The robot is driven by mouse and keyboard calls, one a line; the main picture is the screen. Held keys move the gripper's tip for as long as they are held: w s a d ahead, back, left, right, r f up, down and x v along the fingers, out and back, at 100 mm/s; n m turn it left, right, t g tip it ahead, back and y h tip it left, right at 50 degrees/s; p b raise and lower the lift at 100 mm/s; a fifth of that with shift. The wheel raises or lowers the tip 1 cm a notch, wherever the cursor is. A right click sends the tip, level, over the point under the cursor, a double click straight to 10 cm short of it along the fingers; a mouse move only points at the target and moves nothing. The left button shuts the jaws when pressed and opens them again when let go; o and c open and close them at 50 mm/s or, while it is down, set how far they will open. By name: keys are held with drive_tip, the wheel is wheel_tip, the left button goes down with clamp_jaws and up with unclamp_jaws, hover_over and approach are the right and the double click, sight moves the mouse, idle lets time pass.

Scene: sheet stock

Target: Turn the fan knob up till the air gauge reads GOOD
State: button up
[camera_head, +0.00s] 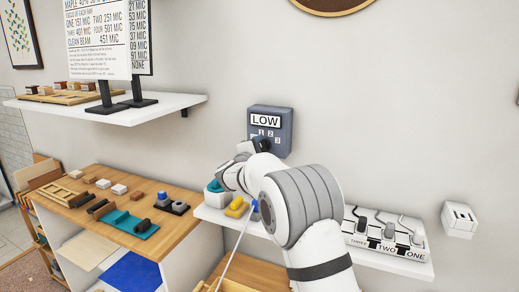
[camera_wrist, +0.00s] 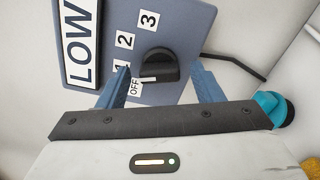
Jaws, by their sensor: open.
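The fan control box (camera_head: 283,122) is a blue-grey box on the wall. Its air gauge (camera_head: 265,120) reads LOW, and the gauge also shows sideways in the wrist view (camera_wrist: 82,45). The black fan knob (camera_wrist: 165,66) sits beside the marks OFF, 1, 2 and 3. Its pale pointer line appears to be near OFF and 1; I cannot tell exactly which. My gripper (camera_wrist: 160,82) is open, with one blue finger on each side of the knob. I cannot tell whether either finger touches it. In the head view my arm hides the lower part of the box.
A white shelf (camera_head: 408,264) below the box holds a yellow block (camera_head: 237,207) and a labelled rack with several hooked tools (camera_head: 385,233). A white wall socket (camera_head: 459,219) is at the right. A wooden bench (camera_head: 172,190) with small blocks is at the left.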

drive_tip(key=shift+c, duration=0.3)
drive_tip(key=c, duration=0.9)
drive_tip(key=shift+r, duration=0.1)
drive_tip(key=shift+c, duration=0.2)
drive_tip(key=shift+b, duration=0.45)
